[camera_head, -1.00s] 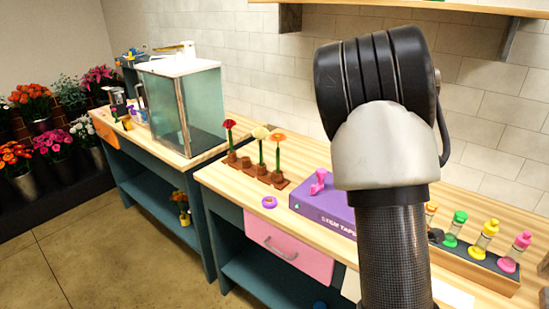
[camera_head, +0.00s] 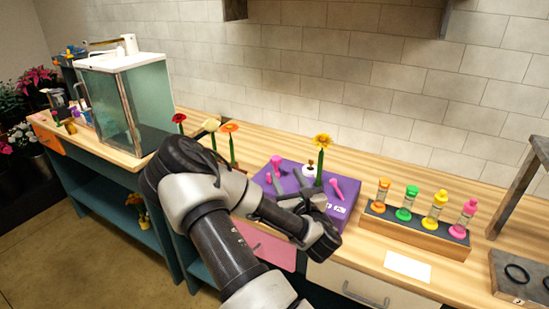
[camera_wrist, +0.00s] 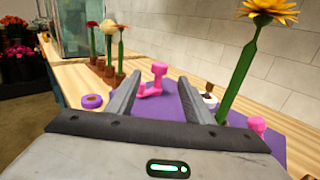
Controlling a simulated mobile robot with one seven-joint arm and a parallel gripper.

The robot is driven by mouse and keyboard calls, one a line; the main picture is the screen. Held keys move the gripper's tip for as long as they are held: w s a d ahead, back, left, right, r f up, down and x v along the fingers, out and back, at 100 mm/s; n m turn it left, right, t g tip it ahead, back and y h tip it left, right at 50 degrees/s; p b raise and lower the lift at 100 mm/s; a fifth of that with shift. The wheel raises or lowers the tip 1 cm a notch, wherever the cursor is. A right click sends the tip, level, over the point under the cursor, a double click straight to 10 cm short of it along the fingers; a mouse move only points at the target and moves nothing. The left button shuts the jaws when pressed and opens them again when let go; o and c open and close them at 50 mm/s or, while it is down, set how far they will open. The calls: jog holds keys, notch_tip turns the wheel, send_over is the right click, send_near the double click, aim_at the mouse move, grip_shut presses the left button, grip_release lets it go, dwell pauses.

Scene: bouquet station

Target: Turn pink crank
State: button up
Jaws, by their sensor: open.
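The purple stem taper box (camera_head: 345,213) lies on the wooden bench, partly behind my arm. A pink crank (camera_head: 276,163) stands at its left side, and a second pink part (camera_head: 336,188) sticks up at its right. In the wrist view, the pink crank (camera_wrist: 158,72) shows between and beyond the fingertips of my gripper (camera_wrist: 158,84). The gripper is open and holds nothing; I cannot tell whether a finger touches the crank. The second pink part (camera_wrist: 257,125) is outside the right finger. A yellow flower (camera_head: 321,142) stands upright in the box.
Three flowers (camera_wrist: 108,40) stand in a brown rack left of the box. A purple ring (camera_wrist: 92,101) lies near the bench edge. A holder with several coloured bottles (camera_head: 415,228) is to the right. A glass case (camera_head: 122,100) stands at the far left.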

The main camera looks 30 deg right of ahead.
aim_at(277, 161)
jog(key=p+x, duration=0.1)
jog(key=x, duration=1)
jog(key=c, duration=1)
jog(key=shift+c, duration=0.2)
jog(key=shift+w+h+b, duration=0.1)
jog(key=shift+h+b, duration=0.2)
jog(key=shift+b, duration=0.1)
